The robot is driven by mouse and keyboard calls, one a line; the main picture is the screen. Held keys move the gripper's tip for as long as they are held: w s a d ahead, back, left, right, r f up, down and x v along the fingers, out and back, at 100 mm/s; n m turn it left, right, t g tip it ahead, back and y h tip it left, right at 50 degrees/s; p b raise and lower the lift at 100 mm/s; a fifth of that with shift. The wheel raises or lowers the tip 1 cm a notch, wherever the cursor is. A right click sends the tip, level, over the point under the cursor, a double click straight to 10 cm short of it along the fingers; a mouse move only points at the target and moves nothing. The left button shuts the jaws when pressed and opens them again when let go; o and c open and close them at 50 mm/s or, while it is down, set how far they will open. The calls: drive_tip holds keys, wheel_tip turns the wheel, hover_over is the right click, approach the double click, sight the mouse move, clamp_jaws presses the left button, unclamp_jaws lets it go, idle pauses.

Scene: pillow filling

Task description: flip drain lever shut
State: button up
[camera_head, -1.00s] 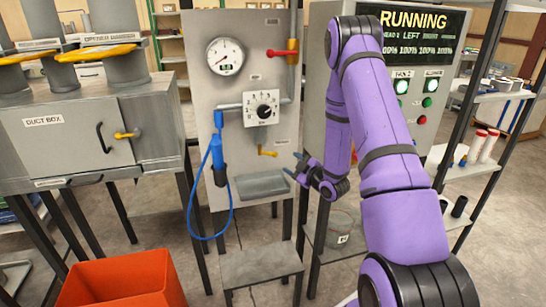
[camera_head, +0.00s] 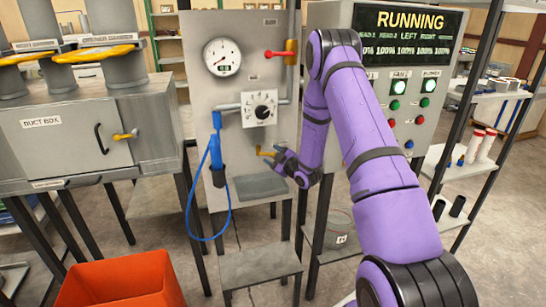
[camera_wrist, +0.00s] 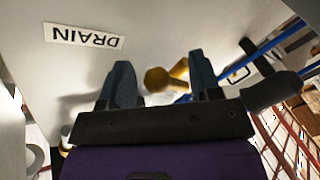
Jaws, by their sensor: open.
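The drain lever (camera_head: 265,152) is a small yellow handle low on the grey panel (camera_head: 270,80), below the dial. In the wrist view the yellow lever (camera_wrist: 167,77) shows between the two dark fingers, near the upside-down DRAIN label (camera_wrist: 85,37). My gripper (camera_head: 277,154) is at the lever, its fingers apart on either side of it. In the wrist view my gripper (camera_wrist: 160,85) is open, and I cannot tell whether a finger touches the lever. The fingers partly hide the lever in the head view.
A blue nozzle with a hose (camera_head: 218,165) hangs left of the lever. A grey tray (camera_head: 262,188) juts out below it. A red-handled valve (camera_head: 284,54) and a dial (camera_head: 262,108) are above. An orange bin (camera_head: 125,280) stands on the floor at front left.

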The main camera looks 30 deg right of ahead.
drive_tip(key=shift+w, duration=0.1)
drive_tip(key=c, duration=0.9)
drive_tip(key=shift+c, duration=0.2)
drive_tip(key=shift+d+r+n+g, duration=0.15)
drive_tip(key=shift+r+n+g, duration=0.65)
drive_tip(key=shift+n, duration=0.6)
drive_tip(key=o, duration=0.9)
drive_tip(key=shift+o, duration=0.2)
drive_tip(key=v, duration=1.1)
drive_tip(key=shift+a, duration=0.25)
